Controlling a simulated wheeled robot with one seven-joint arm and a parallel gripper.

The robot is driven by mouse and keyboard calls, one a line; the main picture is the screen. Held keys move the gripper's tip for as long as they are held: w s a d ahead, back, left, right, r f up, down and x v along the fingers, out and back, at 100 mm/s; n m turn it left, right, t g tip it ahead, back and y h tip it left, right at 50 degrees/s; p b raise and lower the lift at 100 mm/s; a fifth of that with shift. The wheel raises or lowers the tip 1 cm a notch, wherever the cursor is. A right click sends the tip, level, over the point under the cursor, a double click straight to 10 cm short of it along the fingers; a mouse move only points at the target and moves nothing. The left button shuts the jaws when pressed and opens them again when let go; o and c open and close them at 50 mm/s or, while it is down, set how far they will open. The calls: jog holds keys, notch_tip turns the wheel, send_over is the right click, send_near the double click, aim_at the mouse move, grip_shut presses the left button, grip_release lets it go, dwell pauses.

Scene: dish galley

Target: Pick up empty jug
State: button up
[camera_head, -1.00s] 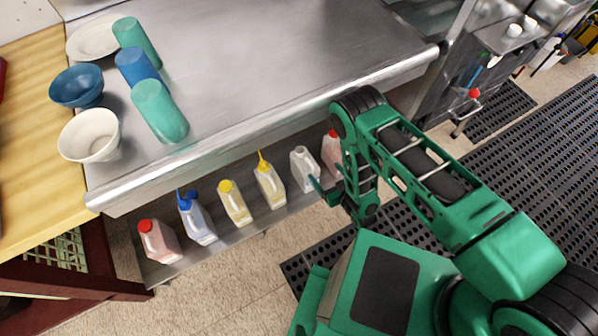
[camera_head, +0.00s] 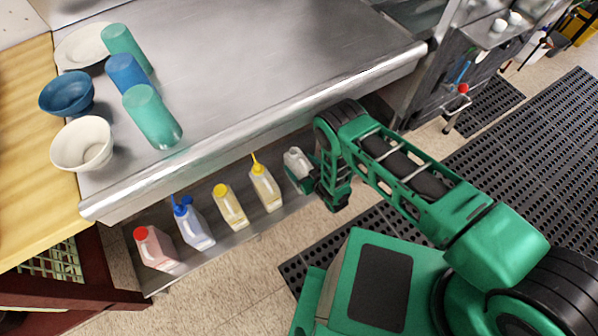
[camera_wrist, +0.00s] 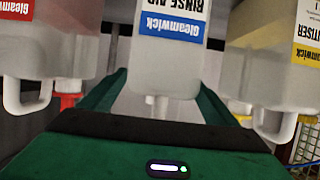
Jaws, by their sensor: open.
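The empty jug (camera_head: 295,160) is pale, translucent and uncapped. It stands upright on the low shelf under the steel counter, at the right end of the visible row. My gripper (camera_head: 305,168) is at this jug, open, with its lower part hidden from the head view. In the wrist view, which looks upside down, the jug (camera_wrist: 168,70) has a blue "Gleamwick Rinse Aid" label. The green fingers of my gripper (camera_wrist: 160,88) lie on either side of its upper part. Whether they touch it cannot be told.
A yellow-spouted jug (camera_head: 264,190) stands close on the left, then a yellow-capped jug (camera_head: 230,208), a blue-topped jug (camera_head: 194,226) and a red-capped jug (camera_head: 158,250). A red-labelled jug (camera_wrist: 55,45) is on the other side. The counter edge (camera_head: 250,150) overhangs the shelf.

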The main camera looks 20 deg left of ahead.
jog(key=shift+w+a+f, duration=0.25)
jog(key=shift+w+a, duration=0.2)
jog(key=shift+a, duration=0.05)
jog(key=c, duration=1.5)
jog(key=shift+r, duration=0.1)
